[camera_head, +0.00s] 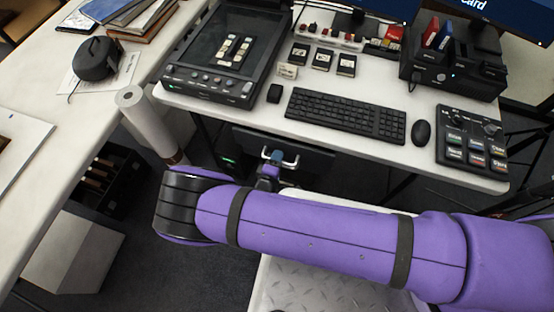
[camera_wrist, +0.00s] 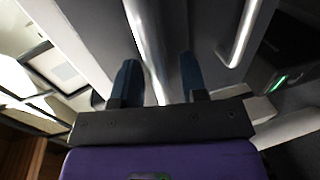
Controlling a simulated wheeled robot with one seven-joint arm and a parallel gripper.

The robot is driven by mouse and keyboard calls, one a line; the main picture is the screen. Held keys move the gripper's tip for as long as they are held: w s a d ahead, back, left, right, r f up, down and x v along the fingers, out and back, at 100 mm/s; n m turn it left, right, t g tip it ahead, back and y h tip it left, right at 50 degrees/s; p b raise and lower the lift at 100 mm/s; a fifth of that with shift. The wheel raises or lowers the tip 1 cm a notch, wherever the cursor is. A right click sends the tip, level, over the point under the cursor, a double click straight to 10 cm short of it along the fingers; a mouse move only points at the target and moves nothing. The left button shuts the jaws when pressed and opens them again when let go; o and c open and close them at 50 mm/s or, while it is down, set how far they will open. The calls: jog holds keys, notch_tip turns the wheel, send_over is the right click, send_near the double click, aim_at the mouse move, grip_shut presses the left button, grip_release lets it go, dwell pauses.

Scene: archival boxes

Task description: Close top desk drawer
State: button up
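The desk drawer unit shows in the wrist view as grey fronts with two chrome bar handles. One handle (camera_wrist: 147,45) runs between the two blue fingers of my gripper (camera_wrist: 158,78). The fingers stand apart on either side of it, and I cannot tell whether either touches it. The second handle (camera_wrist: 241,35) is on the front to the right. In the head view, my gripper (camera_head: 270,168) is at a shiny handle (camera_head: 284,157) below the desk's front edge, by a dark panel (camera_head: 312,158). My arm hides much of the fronts. How far the drawer stands out is unclear.
The white desk (camera_head: 360,145) carries a keyboard (camera_head: 345,115), mouse (camera_head: 421,132), scanner (camera_head: 225,55) and button panel (camera_head: 470,140). A white paper roll (camera_head: 150,125) stands left of my gripper. A black crate (camera_head: 105,180) and pale box (camera_head: 75,255) are lower left.

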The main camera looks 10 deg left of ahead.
grip_shut()
jog(key=shift+r+x, duration=0.2)
jog(key=shift+x, duration=0.85)
jog(key=shift+r+x, duration=0.25)
jog(key=shift+x, duration=0.8)
grip_release()
jog(key=shift+w, duration=0.15)
jog(key=v, duration=1)
jog(key=shift+s, duration=0.4)
